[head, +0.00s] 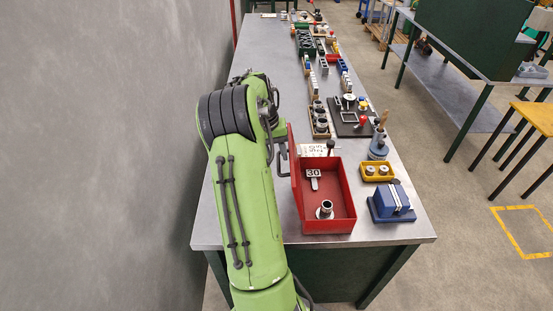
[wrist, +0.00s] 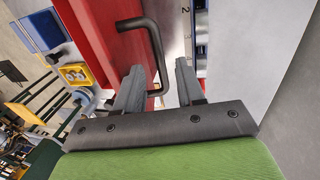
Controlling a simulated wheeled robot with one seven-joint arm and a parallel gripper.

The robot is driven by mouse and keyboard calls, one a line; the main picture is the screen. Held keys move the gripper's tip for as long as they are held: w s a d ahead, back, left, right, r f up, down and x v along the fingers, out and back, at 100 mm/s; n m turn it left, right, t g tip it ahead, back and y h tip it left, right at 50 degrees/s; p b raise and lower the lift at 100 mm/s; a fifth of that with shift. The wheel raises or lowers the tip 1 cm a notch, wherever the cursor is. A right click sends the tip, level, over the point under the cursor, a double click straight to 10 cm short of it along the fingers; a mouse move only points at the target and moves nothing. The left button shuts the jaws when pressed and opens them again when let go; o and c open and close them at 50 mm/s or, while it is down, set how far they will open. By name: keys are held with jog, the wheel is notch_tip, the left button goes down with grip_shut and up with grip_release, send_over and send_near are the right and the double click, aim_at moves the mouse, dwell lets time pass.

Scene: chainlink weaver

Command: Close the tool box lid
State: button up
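The red tool box (head: 347,190) stands near the front end of the bench. Its red lid (head: 295,172) is open, standing about upright on the box's left side. A dark handle (head: 282,158) sticks out leftward from the lid; it shows large in the wrist view (wrist: 157,45), where the lid (wrist: 105,35) fills the upper left. My gripper (wrist: 160,88) is open, with one finger on each side of the handle's bar. Whether a finger touches it I cannot tell. In the head view my green arm hides most of the gripper.
Inside the box lie a tag marked 30 (head: 313,174) and a round metal part (head: 325,209). A blue block (head: 392,203) and a yellow tray (head: 377,172) stand right of the box. A grey wall (head: 100,150) runs along the left. Several parts line the bench beyond.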

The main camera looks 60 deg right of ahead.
jog(key=shift+x, duration=0.85)
jog(key=shift+c, duration=0.3)
grip_shut()
jog(key=shift+r, duration=0.1)
